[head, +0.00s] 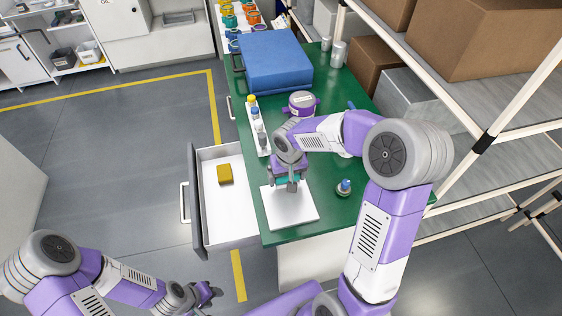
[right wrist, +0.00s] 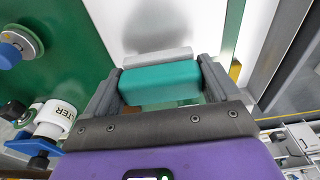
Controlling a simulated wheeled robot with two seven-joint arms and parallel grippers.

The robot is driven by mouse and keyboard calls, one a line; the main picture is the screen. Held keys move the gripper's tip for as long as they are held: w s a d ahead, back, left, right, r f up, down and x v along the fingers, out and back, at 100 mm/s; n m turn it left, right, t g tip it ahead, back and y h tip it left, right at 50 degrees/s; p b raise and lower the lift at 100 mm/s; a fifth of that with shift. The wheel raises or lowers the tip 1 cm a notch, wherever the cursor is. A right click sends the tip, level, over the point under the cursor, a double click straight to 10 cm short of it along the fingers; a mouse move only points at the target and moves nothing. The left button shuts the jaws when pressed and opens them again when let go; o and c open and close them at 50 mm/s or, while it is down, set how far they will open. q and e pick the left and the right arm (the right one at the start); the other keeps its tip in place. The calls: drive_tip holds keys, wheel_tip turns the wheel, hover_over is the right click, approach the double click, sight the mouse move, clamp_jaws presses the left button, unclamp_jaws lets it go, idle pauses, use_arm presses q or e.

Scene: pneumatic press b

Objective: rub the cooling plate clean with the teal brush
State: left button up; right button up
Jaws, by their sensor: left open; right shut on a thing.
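The cooling plate (head: 304,215) is a white square slab on the green table, near its front edge. In the right wrist view the white plate (right wrist: 190,30) fills the top middle, with a dark shadow on it. My right gripper (head: 290,184) is over the far part of the plate, pointing down. It is shut on the teal brush (right wrist: 160,86), whose grey strip (right wrist: 157,59) lies toward the plate. I cannot tell whether the brush touches the plate. My left gripper (head: 207,294) is open and empty, low at the left, away from the table.
An open drawer (head: 230,215) left of the table holds a yellow block (head: 225,174). A blue-topped item (head: 344,186) stands right of the plate. Shelving stands at the right.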

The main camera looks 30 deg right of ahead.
drive_tip(key=shift+s+r, duration=0.2)
drive_tip(key=shift+r, duration=0.45)
wheel_tip(320, 180, up, 2)
drive_tip(key=shift+w+r+p, duration=0.1)
drive_tip(key=shift+w+p, duration=0.05)
drive_tip(key=shift+p, duration=0.9)
drive_tip(key=shift+r+p, duration=0.75)
drive_tip(key=shift+r, duration=0.25)
